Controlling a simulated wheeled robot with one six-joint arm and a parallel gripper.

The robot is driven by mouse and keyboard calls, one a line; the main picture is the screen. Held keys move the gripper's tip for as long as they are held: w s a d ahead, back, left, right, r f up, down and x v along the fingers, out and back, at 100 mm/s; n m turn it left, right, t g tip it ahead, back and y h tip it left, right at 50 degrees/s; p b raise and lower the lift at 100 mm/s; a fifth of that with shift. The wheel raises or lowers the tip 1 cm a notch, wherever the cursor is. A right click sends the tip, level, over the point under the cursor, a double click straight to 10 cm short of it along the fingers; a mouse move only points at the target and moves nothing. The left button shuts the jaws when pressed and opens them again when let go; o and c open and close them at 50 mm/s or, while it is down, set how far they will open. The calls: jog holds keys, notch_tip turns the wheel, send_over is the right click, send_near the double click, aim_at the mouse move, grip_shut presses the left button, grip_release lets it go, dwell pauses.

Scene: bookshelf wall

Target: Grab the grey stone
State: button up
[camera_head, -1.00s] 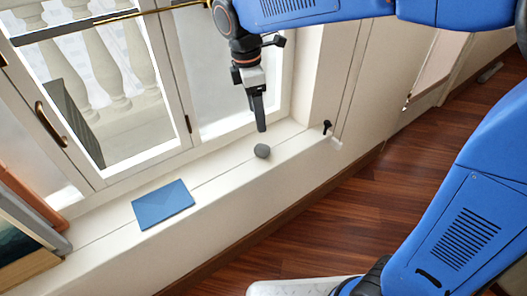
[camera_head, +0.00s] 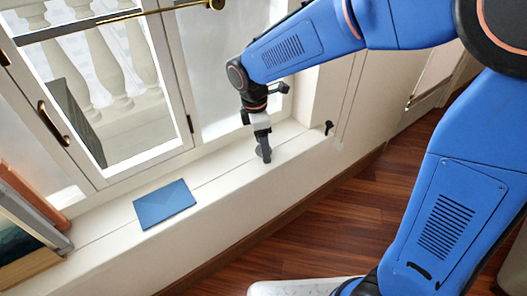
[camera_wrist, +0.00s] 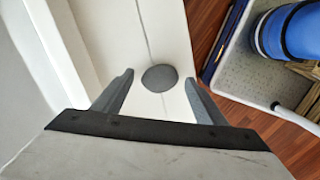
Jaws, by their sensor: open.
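The grey stone (camera_wrist: 159,78) is small, round and dark, and lies on the white window sill (camera_wrist: 130,30). In the wrist view it sits between and slightly beyond the tips of my gripper's two fingers, with a gap on each side. My gripper (camera_wrist: 159,84) is open and empty. In the head view my gripper (camera_head: 264,156) points down at the sill, and a bit of the stone (camera_head: 260,151) seems to show beside the fingers; most of it is hidden there.
A blue book (camera_head: 164,204) lies flat on the sill to the left. A small black object (camera_head: 328,127) stands at the sill's right end. The window frame (camera_head: 185,125) rises behind the sill. Picture frames (camera_head: 30,225) lean at the far left. Wooden floor (camera_head: 310,215) lies below the sill.

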jog(key=shift+f, duration=0.45)
jog(key=c, duration=1.2)
